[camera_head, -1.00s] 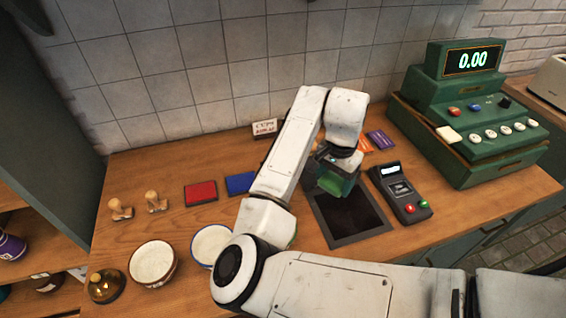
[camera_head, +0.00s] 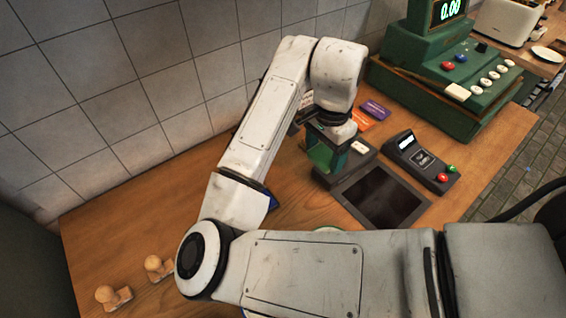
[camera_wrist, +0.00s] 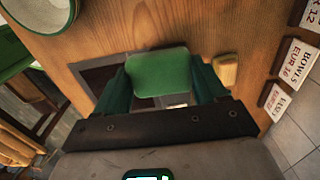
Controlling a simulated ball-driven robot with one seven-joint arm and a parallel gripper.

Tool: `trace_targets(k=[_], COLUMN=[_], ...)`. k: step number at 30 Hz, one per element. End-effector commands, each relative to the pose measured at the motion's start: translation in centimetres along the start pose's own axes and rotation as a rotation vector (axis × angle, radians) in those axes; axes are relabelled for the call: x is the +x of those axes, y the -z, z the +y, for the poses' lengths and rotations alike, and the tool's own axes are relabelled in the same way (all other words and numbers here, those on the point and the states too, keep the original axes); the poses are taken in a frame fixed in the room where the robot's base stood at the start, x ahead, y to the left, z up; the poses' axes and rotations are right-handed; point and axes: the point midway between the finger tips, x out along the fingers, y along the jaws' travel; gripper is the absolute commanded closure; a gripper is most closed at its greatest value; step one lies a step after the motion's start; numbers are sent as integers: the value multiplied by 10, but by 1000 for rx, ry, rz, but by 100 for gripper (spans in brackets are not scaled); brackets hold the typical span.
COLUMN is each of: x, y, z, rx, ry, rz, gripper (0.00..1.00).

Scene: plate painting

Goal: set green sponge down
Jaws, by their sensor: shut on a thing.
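The green sponge (camera_head: 321,156) is in my gripper (camera_head: 330,147), left of the back end of a dark square panel (camera_head: 381,196) on the wooden counter. In the wrist view the sponge (camera_wrist: 158,76) shows as a green block with rounded corners between the two teal fingers. My gripper is shut on it. Whether its underside touches the counter cannot be told.
A card reader (camera_head: 421,157) stands right of the panel, and a green cash register (camera_head: 440,85) is behind it. Two wooden stamps (camera_head: 113,297) stand at the front left. Price cards (camera_wrist: 295,60) show in the wrist view. Bare counter lies left of my arm.

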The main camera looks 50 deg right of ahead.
Motion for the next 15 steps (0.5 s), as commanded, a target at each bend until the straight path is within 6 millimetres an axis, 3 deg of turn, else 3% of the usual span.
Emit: trace_targets(k=[7,15], x=[23,68], y=[-17,-25], z=[-55,-86], rx=[-5,-1], ry=[-2,-2], rz=[-3,-1], gripper=[57,57])
